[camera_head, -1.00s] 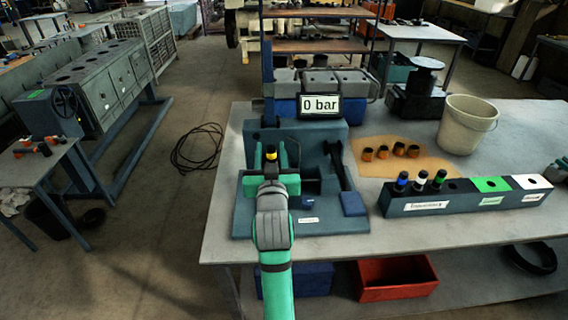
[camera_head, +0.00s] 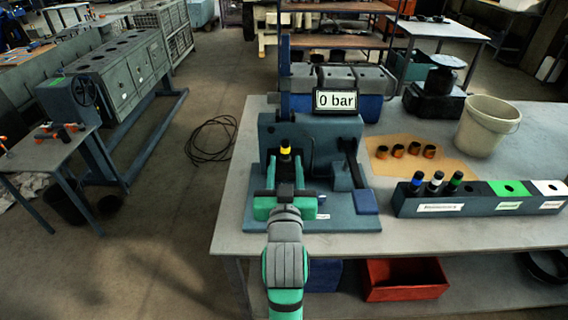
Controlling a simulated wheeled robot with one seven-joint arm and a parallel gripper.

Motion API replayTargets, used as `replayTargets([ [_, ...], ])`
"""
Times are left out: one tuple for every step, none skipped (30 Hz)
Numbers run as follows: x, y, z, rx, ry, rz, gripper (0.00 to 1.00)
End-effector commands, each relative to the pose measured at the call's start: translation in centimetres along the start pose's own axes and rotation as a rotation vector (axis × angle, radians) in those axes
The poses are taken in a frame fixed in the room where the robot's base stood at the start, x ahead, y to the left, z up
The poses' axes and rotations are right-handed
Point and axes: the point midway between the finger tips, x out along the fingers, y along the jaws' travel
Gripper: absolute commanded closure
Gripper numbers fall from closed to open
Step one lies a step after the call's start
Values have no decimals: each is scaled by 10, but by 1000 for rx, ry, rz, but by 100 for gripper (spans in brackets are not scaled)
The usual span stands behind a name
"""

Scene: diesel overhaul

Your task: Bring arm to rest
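My gripper (camera_head: 285,180) is in front of the blue-grey test stand (camera_head: 345,215) on the table. A dark injector with a yellow band (camera_head: 285,148) stands upright in the stand, just beyond my fingertips. Its lower part is partly hidden behind the gripper. The display (camera_head: 336,101) on the stand reads "0 bar".
A rack (camera_head: 480,203) on the right holds injectors with blue, white and green bands. Several small orange-and-black parts (camera_head: 398,151) lie on a tan mat. A bucket (camera_head: 487,125) stands behind. A red bin (camera_head: 405,279) is below. A side table (camera_head: 40,155) stands left.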

Motion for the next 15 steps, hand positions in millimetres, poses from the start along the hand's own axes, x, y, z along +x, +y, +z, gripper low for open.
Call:
replayTargets([
  [0, 0, 0, 0, 0, 0, 62],
  [0, 0, 0, 0, 0, 0, 62],
  [0, 0, 0, 0, 0, 0, 62],
  [0, 0, 0, 0, 0, 0, 62],
  [0, 0, 1, 0, -1, 0, 62],
  [-1, 0, 3, 1, -2, -1, 62],
  [-1, 0, 6, 1, -4, -1, 62],
  [-3, 0, 9, 2, -7, 0, 62],
  [-5, 0, 16, 4, -9, 0, 62],
  [-7, -1, 23, 5, -14, -1, 62],
  [-10, -2, 30, 7, -18, -2, 62],
  [-14, -2, 42, 9, -24, -3, 62],
  [-19, -3, 51, 11, -28, -3, 62],
  [-23, -3, 61, 13, -34, -4, 62],
  [-30, -4, 74, 16, -40, -4, 62],
])
